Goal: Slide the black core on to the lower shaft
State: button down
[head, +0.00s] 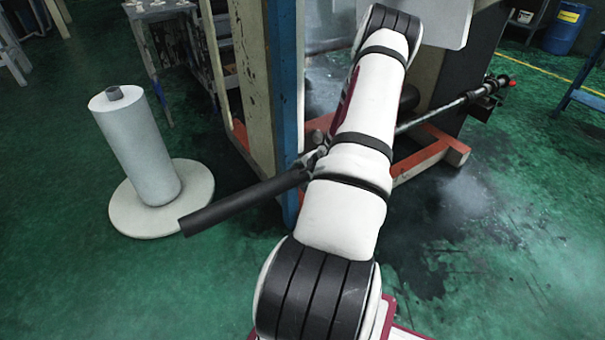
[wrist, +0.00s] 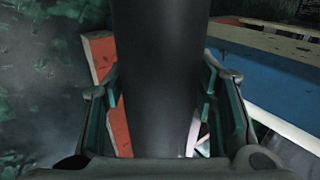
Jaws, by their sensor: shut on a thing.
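The black core (head: 240,202) is a long dark tube, held slanting, its near end toward the lower left in the head view. My gripper (head: 314,160) is shut on it near its upper right part. In the wrist view, the core (wrist: 160,60) runs upright through the picture between the two fingers of my gripper (wrist: 160,115). The lower shaft (head: 440,110) is a thin dark rod slanting up to the right behind my arm. My arm hides the space between core and shaft, so I cannot tell whether they touch.
A white film roll (head: 140,150) stands on a round pale base (head: 160,200) at left. The tower's blue and cream post (head: 283,90) rises just behind my gripper. An orange floor beam (head: 425,157) lies below the shaft. The green floor is open at front left and right.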

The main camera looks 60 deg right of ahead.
jog(key=s+d+p, duration=0.2)
jog(key=d, duration=0.1)
jog(key=s+d+p, duration=0.2)
jog(key=d, duration=0.2)
jog(key=s+d+p, duration=0.2)
jog(key=s+d, duration=0.1)
jog(key=d, duration=0.1)
jog(key=shift+d, duration=0.25)
jog(key=shift+s+d+f, duration=0.1)
jog(key=shift+s+d, duration=0.1)
jog(key=shift+d, duration=0.1)
jog(key=shift+s+d+b, duration=0.35)
jog(key=shift+d+b, duration=0.15)
jog(key=shift+d, duration=0.05)
jog(key=shift+s+d+b, duration=0.3)
jog(key=shift+d+b, duration=0.15)
jog(key=shift+d, duration=0.1)
jog(key=shift+s+d, duration=0.25)
jog(key=shift+d, duration=0.1)
